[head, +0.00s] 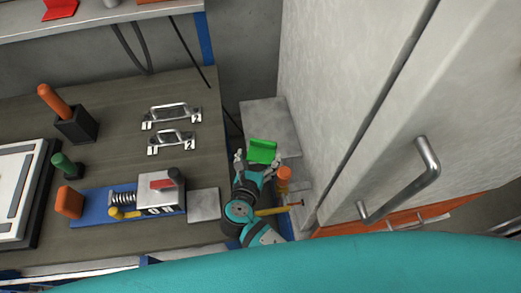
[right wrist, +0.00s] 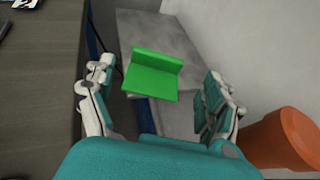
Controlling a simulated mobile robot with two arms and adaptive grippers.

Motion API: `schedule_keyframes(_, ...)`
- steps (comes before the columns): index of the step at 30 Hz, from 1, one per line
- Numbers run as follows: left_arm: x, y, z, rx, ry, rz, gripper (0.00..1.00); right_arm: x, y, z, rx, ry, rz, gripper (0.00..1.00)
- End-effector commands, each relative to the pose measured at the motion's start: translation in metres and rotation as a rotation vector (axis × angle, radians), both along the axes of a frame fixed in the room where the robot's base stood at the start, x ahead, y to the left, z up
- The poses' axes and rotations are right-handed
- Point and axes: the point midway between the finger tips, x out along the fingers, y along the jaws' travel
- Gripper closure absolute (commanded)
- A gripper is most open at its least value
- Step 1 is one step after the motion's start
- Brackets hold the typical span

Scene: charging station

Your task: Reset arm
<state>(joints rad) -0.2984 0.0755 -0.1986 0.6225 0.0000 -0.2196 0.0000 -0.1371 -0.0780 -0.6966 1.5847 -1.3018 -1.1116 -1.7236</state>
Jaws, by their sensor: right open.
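My right gripper (head: 257,162) is open at the right edge of the workbench, pointing away from me. A bright green L-shaped piece (head: 262,151) shows just beyond and between its fingers. In the right wrist view the green piece (right wrist: 152,75) lies between the two spread fingers, with a gap to each side; I cannot tell its height relative to the fingertips. An orange cylinder (head: 284,178) stands close to the right of the gripper, and it shows large at the lower right of the right wrist view (right wrist: 283,140). My left gripper is not in view.
The workbench (head: 105,105) holds a blue-based fixture (head: 88,208) with a red-marked block, two metal handles, and orange and green knobs. A grey box surface (head: 268,118) lies beyond the gripper. A pale cabinet (head: 335,90) with a metal handle (head: 420,185) closes off the right.

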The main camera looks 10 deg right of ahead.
Motion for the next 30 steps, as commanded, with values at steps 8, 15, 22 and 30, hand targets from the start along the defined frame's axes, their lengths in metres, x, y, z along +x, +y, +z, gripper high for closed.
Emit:
schedule_keyframes(8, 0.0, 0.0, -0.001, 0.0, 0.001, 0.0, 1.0, -0.006, 0.003, 0.004, -0.001, -0.001, 0.0, 0.14)
schedule_keyframes(15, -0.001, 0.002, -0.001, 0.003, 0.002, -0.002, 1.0, -0.006, 0.003, 0.003, -0.001, -0.001, 0.0, 0.14)
schedule_keyframes(22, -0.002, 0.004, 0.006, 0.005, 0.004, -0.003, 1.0, -0.006, 0.003, 0.01, 0.0, -0.001, 0.0, 0.14)
schedule_keyframes(30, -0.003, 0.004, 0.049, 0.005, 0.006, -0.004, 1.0, -0.006, 0.003, 0.054, -0.001, -0.001, 0.0, 0.14)
